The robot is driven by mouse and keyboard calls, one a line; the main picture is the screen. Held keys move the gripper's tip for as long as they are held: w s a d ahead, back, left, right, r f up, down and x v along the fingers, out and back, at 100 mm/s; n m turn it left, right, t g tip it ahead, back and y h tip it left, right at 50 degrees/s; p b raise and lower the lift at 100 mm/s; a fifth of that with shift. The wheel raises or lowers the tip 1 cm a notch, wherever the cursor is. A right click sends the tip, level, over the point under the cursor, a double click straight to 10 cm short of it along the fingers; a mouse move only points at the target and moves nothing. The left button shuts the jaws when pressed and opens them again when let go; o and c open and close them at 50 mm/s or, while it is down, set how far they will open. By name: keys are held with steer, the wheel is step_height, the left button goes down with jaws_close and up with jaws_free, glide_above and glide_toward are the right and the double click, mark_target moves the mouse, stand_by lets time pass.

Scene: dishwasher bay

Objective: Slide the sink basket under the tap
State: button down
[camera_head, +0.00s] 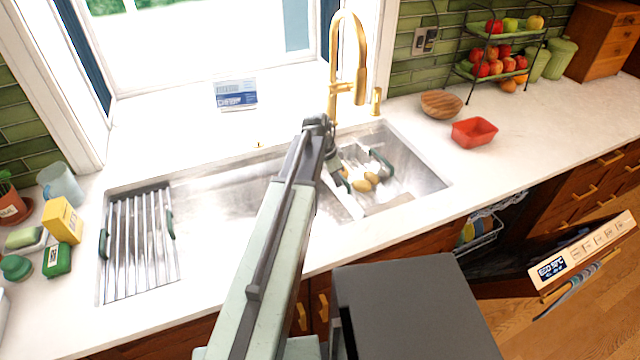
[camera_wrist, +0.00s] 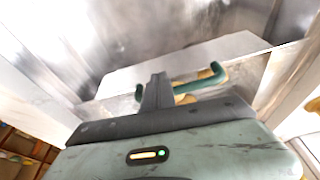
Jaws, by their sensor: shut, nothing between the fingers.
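The sink basket (camera_head: 353,157) is a metal colander-like insert with dark green handles, at the right end of the sink; several yellow potatoes (camera_head: 361,185) lie in it. The gold tap (camera_head: 362,85) rises behind the sink, its spout bending forward near the basket's far side in the picture. My gripper (camera_wrist: 157,92) is shut and empty. In the wrist view its fingers stand just in front of a green handle (camera_wrist: 215,76) and a metal wall; I cannot tell if they touch. In the head view my arm hides part of the basket and the fingertips.
A slatted metal rack (camera_head: 140,245) with green grips covers the sink's left end. A red bowl (camera_head: 474,132) and wooden bowl (camera_head: 441,104) stand on the right counter. The open dishwasher (camera_head: 590,250) is at right. The middle basin (camera_head: 225,200) is clear.

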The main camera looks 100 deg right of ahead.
stand_by(0.4)
steer(key=p+v, duration=0.9)
steer(key=shift+r+p, duration=0.3)
steer(key=shift+r, duration=0.2)
